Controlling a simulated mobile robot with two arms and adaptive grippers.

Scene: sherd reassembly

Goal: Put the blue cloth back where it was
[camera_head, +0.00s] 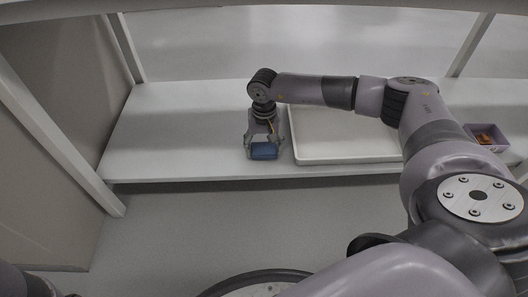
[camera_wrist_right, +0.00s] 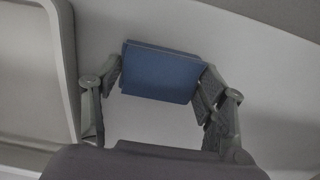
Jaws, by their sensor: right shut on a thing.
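The blue cloth (camera_head: 264,151) is a small folded block between the fingers of my right gripper (camera_head: 262,147), at the front of the white shelf, left of the tray. In the right wrist view the cloth (camera_wrist_right: 161,72) is gripped at both sides by the fingers of my right gripper (camera_wrist_right: 158,80). I cannot tell whether the cloth touches the shelf surface. My left gripper is not in view.
A white shallow tray (camera_head: 345,160) lies on the shelf (camera_head: 180,130) right of the gripper; its rim (camera_wrist_right: 70,70) shows in the wrist view. A purple box (camera_head: 486,138) with orange-brown pieces stands at the far right. The shelf's left part is clear.

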